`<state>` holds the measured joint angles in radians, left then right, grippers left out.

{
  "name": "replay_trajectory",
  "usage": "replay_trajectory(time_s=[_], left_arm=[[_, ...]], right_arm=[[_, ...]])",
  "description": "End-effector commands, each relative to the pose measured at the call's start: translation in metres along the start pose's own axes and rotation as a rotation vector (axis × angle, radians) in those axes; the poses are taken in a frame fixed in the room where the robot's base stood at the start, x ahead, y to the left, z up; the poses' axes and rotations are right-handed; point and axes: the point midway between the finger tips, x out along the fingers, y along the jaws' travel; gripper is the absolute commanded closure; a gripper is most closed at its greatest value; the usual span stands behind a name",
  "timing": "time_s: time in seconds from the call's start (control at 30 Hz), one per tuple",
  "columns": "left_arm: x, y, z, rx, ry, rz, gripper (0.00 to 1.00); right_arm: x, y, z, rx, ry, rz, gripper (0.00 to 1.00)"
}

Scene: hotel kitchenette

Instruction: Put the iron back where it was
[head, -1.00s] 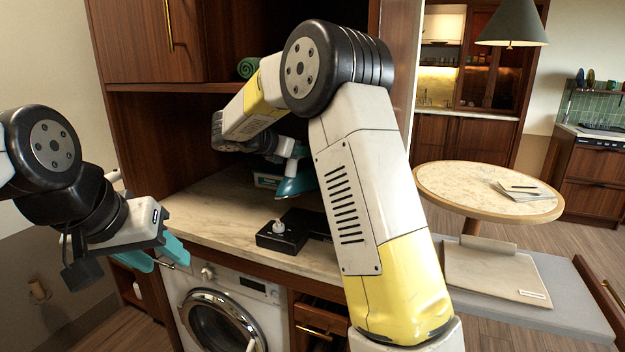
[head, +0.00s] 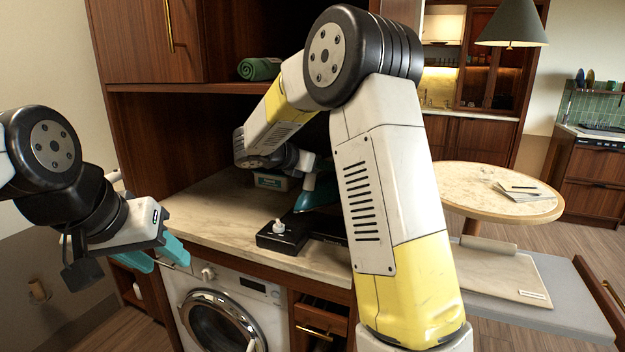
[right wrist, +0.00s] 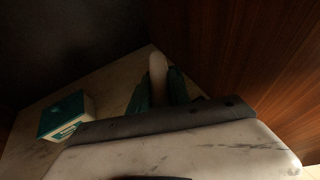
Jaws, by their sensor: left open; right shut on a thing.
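My right gripper (head: 314,180) is over the back of the marble counter (head: 215,205), partly hidden behind my own right arm. In the right wrist view its teal fingers (right wrist: 158,92) are closed around a pale, rounded part, which I take to be the iron (right wrist: 158,68). In the head view a teal, tapering shape shows low over the counter there; I cannot clearly separate finger from iron, or tell whether it touches the counter. My left gripper (head: 172,256) is open and empty, in front of the counter at the left.
A black box with a white knob (head: 279,228) sits near the counter's front edge, with a dark flat piece beside it. A teal and white box (head: 270,181) stands farther back. The washing machine (head: 222,310) is below. A shelf with a rolled green towel (head: 259,69) is above.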

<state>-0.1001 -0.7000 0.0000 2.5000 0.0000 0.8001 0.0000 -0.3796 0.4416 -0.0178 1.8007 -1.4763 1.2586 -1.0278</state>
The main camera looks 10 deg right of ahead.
Motion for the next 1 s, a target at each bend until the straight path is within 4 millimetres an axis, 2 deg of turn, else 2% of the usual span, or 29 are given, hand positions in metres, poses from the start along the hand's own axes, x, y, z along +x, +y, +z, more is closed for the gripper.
replay_trajectory(time_s=[0.1, 0.23, 0.77, 0.8, 0.87, 1.0], left_arm=[[0.000, 0.000, 0.000, 0.000, 0.000, 0.000, 0.55], [0.000, 0.000, 0.000, 0.000, 0.000, 0.000, 0.55], [0.000, 0.000, 0.000, 0.000, 0.000, 0.000, 0.55], [0.000, 0.000, 0.000, 0.000, 0.000, 0.000, 0.55], [0.000, 0.000, 0.000, 0.000, 0.000, 0.000, 0.55], [0.000, 0.000, 0.000, 0.000, 0.000, 0.000, 0.55]], right_arm=[[0.008, 0.000, -0.018, -0.004, 0.000, -0.002, 1.00], [0.014, -0.002, -0.032, -0.002, -0.001, -0.001, 1.00], [0.018, -0.004, -0.040, 0.000, -0.002, 0.000, 1.00], [0.018, -0.004, -0.041, -0.001, 0.001, -0.001, 0.69], [0.018, -0.004, -0.041, -0.001, 0.001, -0.001, 0.57], [0.018, -0.004, -0.041, -0.001, 0.001, -0.001, 0.55]])
